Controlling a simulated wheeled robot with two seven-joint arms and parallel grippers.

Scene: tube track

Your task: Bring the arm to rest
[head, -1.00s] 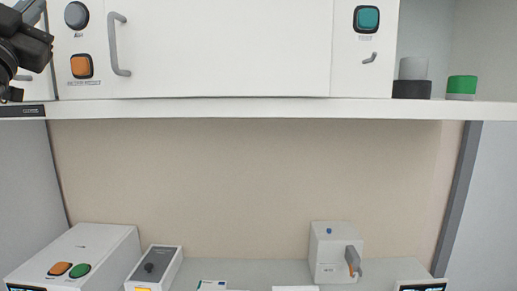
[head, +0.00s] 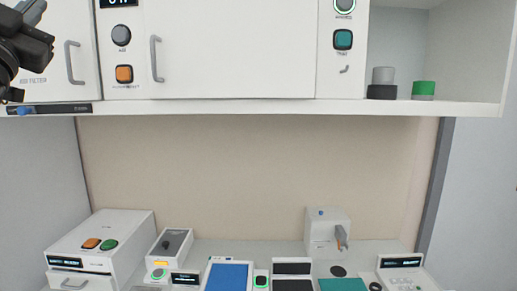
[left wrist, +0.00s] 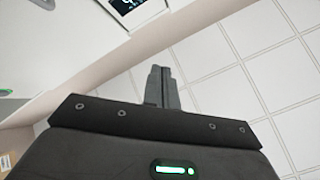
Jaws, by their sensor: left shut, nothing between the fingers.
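My left gripper (head: 34,10) is at the upper left edge of the head view, raised in front of the white cabinet and apart from it as far as I can see. Part of it is cut off by the frame edge. In the left wrist view its two grey fingers (left wrist: 161,86) are together, with nothing between them. They point toward the pale tiled ceiling. My right gripper is in neither view.
A white wall cabinet (head: 235,55) with handles and buttons hangs above the bench. An open shelf holds a green-capped jar (head: 423,90) and a grey-and-black piece (head: 382,85). Several devices stand on the bench, including a white box (head: 327,230) and a blue-topped unit (head: 228,276).

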